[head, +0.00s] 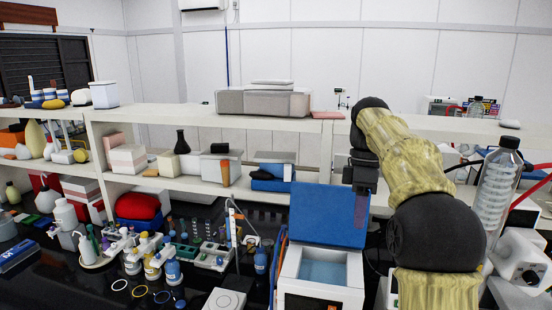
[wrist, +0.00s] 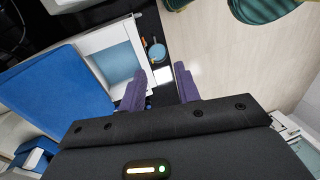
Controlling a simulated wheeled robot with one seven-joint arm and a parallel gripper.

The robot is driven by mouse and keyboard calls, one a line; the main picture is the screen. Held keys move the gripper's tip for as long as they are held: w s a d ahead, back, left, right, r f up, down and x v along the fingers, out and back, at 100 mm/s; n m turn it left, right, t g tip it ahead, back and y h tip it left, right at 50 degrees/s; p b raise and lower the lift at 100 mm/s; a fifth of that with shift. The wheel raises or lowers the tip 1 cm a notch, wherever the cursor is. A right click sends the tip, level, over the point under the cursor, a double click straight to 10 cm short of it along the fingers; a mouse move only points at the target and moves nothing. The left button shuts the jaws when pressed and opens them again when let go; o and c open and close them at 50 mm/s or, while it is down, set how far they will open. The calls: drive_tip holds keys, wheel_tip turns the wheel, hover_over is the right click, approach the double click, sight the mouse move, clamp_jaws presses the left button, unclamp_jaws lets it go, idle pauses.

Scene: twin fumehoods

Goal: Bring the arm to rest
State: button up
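My arm reaches up at the right of the head view and bends over, with my gripper (head: 362,208) hanging down in front of the raised blue lid of a white box. In the wrist view my gripper (wrist: 159,72) shows two purple fingers set apart, with nothing between them. The white box (head: 350,270) stands open at the bench front, its inside light blue. It also shows in the wrist view (wrist: 93,45), left of the fingers, with the blue lid (wrist: 50,95) beside it. The fingers appear clear of it.
A clear bottle with a black cap (head: 498,190) stands right of my arm. Bottles, racks and small vessels (head: 155,255) crowd the black bench at left. A two-level white shelf (head: 200,115) runs behind. Pale floor (wrist: 225,65) and green round shapes (wrist: 262,10) show in the wrist view.

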drive_tip(key=s+a+f+m+t+b, duration=0.1)
drive_tip(key=s+f+m+b, duration=0.2)
drive_tip(key=f, duration=0.7)
drive_tip(key=a+f+m+t+b, duration=0.1)
drive_tip(key=f+m+b, duration=0.3)
drive_tip(key=f, duration=0.6)
drive_tip(key=s+f+m+t+b, duration=0.1)
drive_tip(key=s+f+m+b, duration=0.2)
drive_tip(key=s+f, duration=0.4)
drive_tip(key=s+f+m+t+b, duration=0.1)
drive_tip(key=s+f+m+b, duration=0.3)
drive_tip(key=s+f, duration=0.4)
wheel_tip(320, 180, down, 5)
drive_tip(key=shift+a+m+t+h, duration=0.4)
drive_tip(key=shift+a, duration=0.1)
